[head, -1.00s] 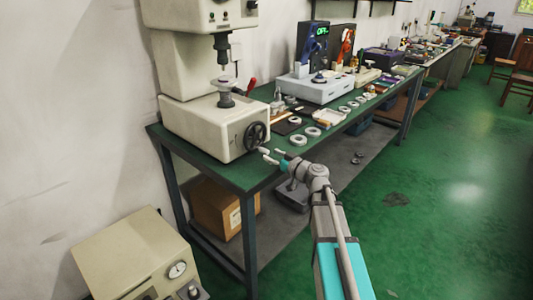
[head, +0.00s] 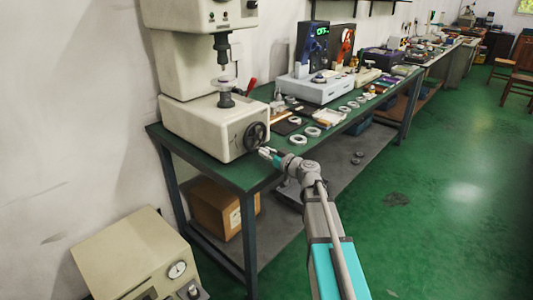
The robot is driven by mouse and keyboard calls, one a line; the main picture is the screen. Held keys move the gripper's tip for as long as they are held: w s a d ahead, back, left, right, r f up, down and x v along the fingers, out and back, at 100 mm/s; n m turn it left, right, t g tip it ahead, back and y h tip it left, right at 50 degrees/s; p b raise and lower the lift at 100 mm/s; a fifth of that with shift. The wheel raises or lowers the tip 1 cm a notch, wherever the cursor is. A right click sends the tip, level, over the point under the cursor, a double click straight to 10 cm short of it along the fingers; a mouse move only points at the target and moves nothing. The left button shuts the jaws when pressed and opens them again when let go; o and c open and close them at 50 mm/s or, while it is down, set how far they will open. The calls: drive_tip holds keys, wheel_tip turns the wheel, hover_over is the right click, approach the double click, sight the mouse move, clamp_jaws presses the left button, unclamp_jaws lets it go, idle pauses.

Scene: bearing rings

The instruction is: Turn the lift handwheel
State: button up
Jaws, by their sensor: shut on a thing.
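My gripper (head: 264,151) is at the wheel's lower right edge, shut on the handwheel there. My arm reaches in from the lower right. The fingers are small in this view, so exactly which part of the wheel lies between them is hard to see.
The green bench top (head: 228,174) holds pale bearing rings (head: 298,139), a white tray (head: 330,118) and a grey instrument (head: 314,86) further right. A cardboard box (head: 222,205) sits on the lower shelf. A beige cabinet (head: 135,255) stands at front left.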

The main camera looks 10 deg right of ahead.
sight(247, 140)
drive_tip(key=shift+a+m, duration=0.1)
drive_tip(key=shift+m, duration=0.2)
clamp_jaws()
drive_tip(key=m, duration=0.1)
drive_tip(key=s+a+m, duration=0.1)
drive_tip(key=m, duration=0.2)
drive_tip(key=shift+s+a+r+m+p, duration=0.15)
drive_tip(key=shift+s+a+m+p, duration=0.05)
drive_tip(key=shift+a+m+p, duration=0.1)
drive_tip(key=m, duration=0.1)
drive_tip(key=a+r+m+p, duration=0.1)
drive_tip(key=m, duration=0.1)
drive_tip(key=s+m, duration=0.1)
drive_tip(key=m, duration=0.1)
drive_tip(key=shift+a+r, duration=0.2)
drive_tip(key=shift+a, duration=0.15)
drive_tip(key=m+p, duration=0.1)
drive_tip(key=m, duration=0.1)
drive_tip(key=r+m, duration=0.1)
drive_tip(key=a+r+m+p, duration=0.1)
drive_tip(key=m, duration=0.1)
drive_tip(key=shift+s+m+g+p, duration=0.3)
drive_tip(key=shift+s+g+p, duration=0.05)
drive_tip(key=shift+s+g, duration=0.05)
drive_tip(key=r+m+p, duration=0.1)
drive_tip(key=m, duration=0.1)
drive_tip(key=shift+m, duration=0.3)
drive_tip(key=shift+r+m+p, duration=0.5)
drive_tip(key=shift+r+m, duration=0.05)
drive_tip(key=shift+m, duration=0.75)
